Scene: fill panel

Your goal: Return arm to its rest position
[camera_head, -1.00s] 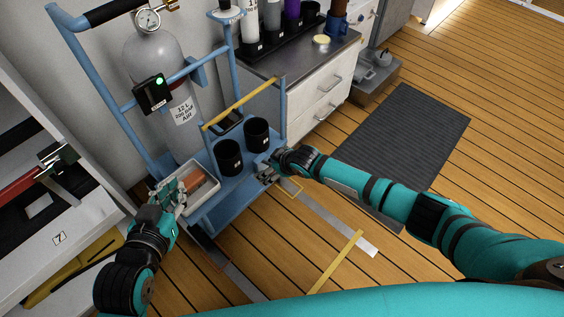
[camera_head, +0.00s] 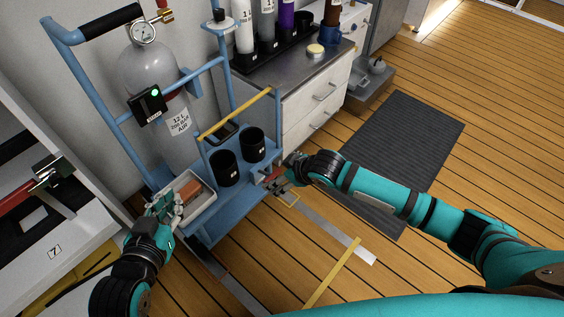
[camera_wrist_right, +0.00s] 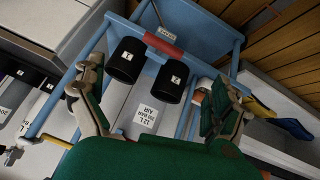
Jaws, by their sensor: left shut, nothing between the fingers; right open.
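My left arm (camera_head: 128,270) comes in from the lower left. Its gripper (camera_head: 168,203) is shut and empty, at the left edge of a light tray (camera_head: 207,205) on the blue cart; whether it touches the tray cannot be told. A reddish-brown block (camera_head: 191,187) lies in the tray. My right arm (camera_head: 390,200) stretches in from the right. Its gripper (camera_head: 277,180) is beside the cart's right end, small and partly hidden by the wrist. In the right wrist view the right gripper (camera_wrist_right: 152,92) is open, with two black cups (camera_wrist_right: 127,60) visible between its fingers.
The blue cart (camera_head: 215,228) carries a grey air cylinder (camera_head: 150,75) and the black cups. A white shelf (camera_head: 75,250) stands at left, a drawer cabinet (camera_head: 315,95) behind right. A dark mat (camera_head: 400,140) lies on the wooden floor, which is open at right.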

